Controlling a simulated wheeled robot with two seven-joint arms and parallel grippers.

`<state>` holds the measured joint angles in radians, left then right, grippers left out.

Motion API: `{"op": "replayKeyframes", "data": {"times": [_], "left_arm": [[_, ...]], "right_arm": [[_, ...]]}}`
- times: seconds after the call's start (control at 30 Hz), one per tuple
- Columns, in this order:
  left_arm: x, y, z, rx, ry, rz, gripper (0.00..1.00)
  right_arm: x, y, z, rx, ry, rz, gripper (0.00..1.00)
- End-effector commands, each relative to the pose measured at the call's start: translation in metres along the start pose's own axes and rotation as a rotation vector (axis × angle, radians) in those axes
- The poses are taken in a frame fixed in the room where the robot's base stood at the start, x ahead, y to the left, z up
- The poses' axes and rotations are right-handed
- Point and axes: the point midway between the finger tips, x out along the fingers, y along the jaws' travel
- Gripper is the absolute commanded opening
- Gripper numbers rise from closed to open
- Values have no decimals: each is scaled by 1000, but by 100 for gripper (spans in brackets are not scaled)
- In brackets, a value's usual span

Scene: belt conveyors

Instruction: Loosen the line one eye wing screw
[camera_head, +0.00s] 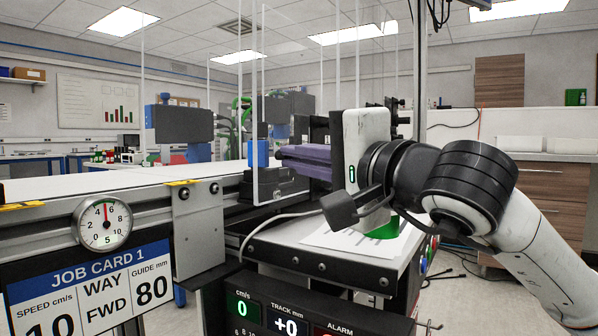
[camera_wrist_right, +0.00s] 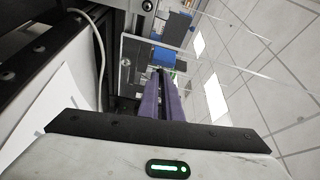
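The line one eye appears to be the small blue block (camera_head: 258,153) on a dark mount (camera_head: 272,186) beside the belt; a blue block also shows in the right wrist view (camera_wrist_right: 167,56). My right gripper (camera_head: 280,156) comes in from the right, its purple fingers level and pointing left at the eye. In the right wrist view its fingers (camera_wrist_right: 160,78) lie close together with a narrow dark gap, tips just short of or at the eye's mount. The wing screw cannot be made out; the fingertips may hide it. My left gripper is not in view.
A clear guard panel (camera_head: 256,100) stands by the eye. A grey cable (camera_head: 262,228) loops in front of the mount. The round gauge (camera_head: 102,223), job card (camera_head: 88,290) and display panel (camera_head: 270,315) sit at the front. A paper sheet (camera_head: 335,240) lies under my right gripper.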

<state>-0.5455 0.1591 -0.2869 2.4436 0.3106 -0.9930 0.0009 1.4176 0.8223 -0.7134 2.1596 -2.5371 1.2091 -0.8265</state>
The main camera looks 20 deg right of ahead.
Motion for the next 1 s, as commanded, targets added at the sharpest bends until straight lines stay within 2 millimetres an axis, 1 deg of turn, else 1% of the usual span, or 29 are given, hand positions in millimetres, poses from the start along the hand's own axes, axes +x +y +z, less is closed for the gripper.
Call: {"op": "replayKeyframes", "data": {"times": [0.23,0.57,0.7,1.0], "left_arm": [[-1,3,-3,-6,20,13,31],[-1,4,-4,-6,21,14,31],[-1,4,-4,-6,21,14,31],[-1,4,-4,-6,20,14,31]], "right_arm": [[1,-1,-1,-32,2,-17,0],[1,-2,-2,-32,3,-19,0],[1,-2,-2,-32,3,-18,23],[0,-1,-1,-32,2,-16,23]]}}
